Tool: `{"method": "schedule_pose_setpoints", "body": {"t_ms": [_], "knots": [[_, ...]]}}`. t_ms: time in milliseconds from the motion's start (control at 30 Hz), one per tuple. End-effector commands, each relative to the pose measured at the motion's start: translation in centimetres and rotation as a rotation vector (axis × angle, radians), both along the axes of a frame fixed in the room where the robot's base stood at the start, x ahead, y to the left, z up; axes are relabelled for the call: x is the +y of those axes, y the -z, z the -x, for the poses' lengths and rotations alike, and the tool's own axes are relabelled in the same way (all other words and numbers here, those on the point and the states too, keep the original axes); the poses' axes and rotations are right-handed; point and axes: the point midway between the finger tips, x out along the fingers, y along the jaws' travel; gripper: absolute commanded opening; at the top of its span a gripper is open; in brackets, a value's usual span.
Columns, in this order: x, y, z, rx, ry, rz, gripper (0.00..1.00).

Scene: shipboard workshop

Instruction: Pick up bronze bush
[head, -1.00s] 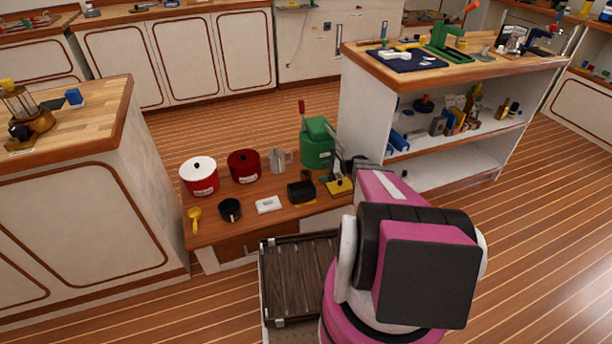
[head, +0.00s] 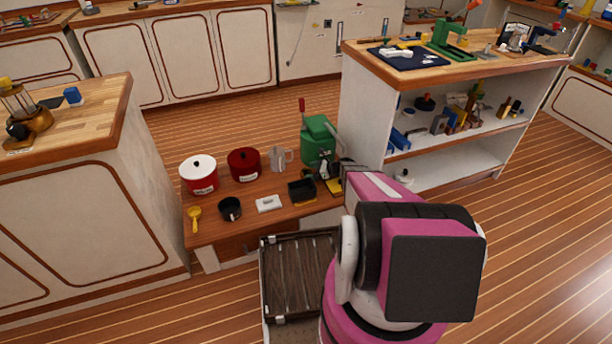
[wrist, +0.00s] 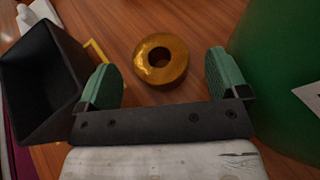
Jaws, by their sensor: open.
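The bronze bush (wrist: 161,61) is a gold-brown ring with a dark hole, lying on the wooden table in the wrist view. My gripper (wrist: 162,78) has green finger pads spread wide apart, one on each side of the bush in the picture. The pads do not appear to touch it, and nothing is between them in their grip. In the head view my gripper (head: 333,172) is over the right end of the low table, partly hidden by my arm. I cannot make out the bush in the head view.
A black open box (wrist: 45,80) is close by the left finger, and a green canister (wrist: 285,70) is close by the right. On the low table (head: 235,228) stand a white-lidded red pot (head: 199,178), a dark red pot (head: 244,165) and a metal jug (head: 279,160).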

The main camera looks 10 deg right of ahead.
Motion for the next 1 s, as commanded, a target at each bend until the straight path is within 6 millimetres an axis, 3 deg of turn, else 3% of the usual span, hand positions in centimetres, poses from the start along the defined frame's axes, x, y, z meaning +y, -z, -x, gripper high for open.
{"method": "schedule_pose_setpoints", "body": {"t_ms": [133, 400, 567, 600, 1000], "knots": [[1.8, 0.9, -0.7, 0.0, -0.001, 0.0, 0.92], [2.1, 1.0, -0.8, -0.001, 0.001, 0.001, 0.92], [2.1, 1.0, -0.8, -0.001, 0.001, 0.001, 0.4], [2.1, 1.0, -0.8, -0.001, 0.001, 0.001, 0.36], [2.1, 0.5, -0.8, -0.002, -0.001, 0.001, 0.36]]}}
